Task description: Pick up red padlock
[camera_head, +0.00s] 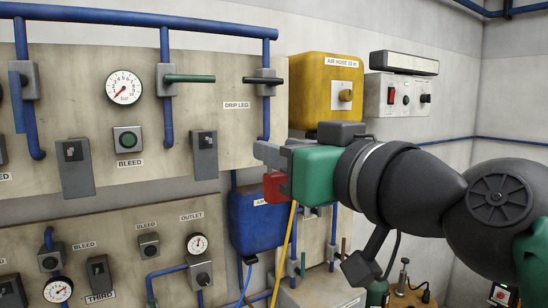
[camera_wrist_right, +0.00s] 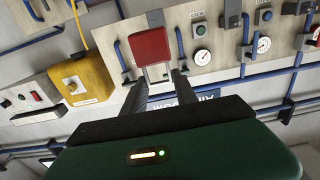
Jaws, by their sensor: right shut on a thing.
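The red padlock (camera_wrist_right: 150,47) shows in the right wrist view with its pale shackle between the fingers of my right gripper (camera_wrist_right: 162,84). In the head view the red padlock (camera_head: 275,187) is partly hidden behind my right gripper (camera_head: 268,157), which has a green housing. The right gripper is shut on the padlock and holds it in front of the panel, left of the yellow box. My left gripper is in neither view.
A panel (camera_head: 230,140) with blue pipes, gauges and valve levers fills the left. A yellow air hose box (camera_head: 314,100) and a switch box (camera_head: 384,108) hang on the wall behind. A blue box (camera_head: 247,228) and a yellow hose (camera_head: 283,255) are below the gripper.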

